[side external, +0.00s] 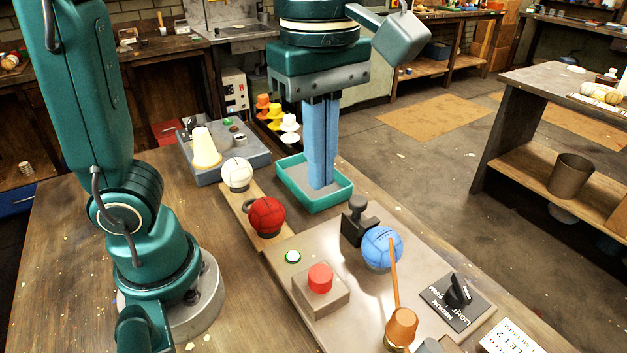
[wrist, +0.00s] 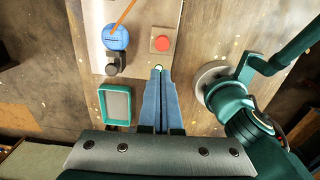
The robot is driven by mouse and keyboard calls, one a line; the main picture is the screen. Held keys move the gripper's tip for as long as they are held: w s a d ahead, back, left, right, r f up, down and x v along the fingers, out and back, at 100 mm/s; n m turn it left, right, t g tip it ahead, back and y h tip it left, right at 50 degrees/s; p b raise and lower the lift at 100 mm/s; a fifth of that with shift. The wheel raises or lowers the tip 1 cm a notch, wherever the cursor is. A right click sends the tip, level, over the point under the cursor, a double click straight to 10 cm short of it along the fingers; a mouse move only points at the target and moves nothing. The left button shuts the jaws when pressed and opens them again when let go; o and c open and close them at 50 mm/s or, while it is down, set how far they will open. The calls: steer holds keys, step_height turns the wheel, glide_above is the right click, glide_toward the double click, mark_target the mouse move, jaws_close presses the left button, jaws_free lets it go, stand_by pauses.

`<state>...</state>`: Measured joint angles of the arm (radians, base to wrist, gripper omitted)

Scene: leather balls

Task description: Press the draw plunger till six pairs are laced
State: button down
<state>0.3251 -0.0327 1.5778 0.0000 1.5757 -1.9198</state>
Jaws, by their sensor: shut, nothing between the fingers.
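A red round plunger (side external: 320,278) stands on a beige block on the work board; it also shows in the wrist view (wrist: 162,44). A blue ball (side external: 382,248) with stitching across its top sits on the board beside a black clamp-like post (side external: 357,222). The ball also shows in the wrist view (wrist: 116,37). My gripper (side external: 321,188) has its blue fingers together and empty, in front of the teal tray in the side view. In the wrist view its fingertips (wrist: 157,70) point toward the plunger, beside a small pale-green lamp (wrist: 158,67). The fingers look apart from the plunger.
The teal tray (side external: 340,198) looks empty. A red ball (side external: 267,216) and a white ball (side external: 237,174) sit on a wooden rail.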

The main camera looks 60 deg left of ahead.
mark_target(320, 272)
steer(key=shift+d+f, duration=0.25)
steer(key=shift+f, duration=0.1)
step_height(320, 272, down, 14)
steer(key=shift+r, duration=0.1)
stand_by(0.7)
steer(key=shift+f, duration=0.95)
step_height(320, 272, up, 14)
stand_by(0.3)
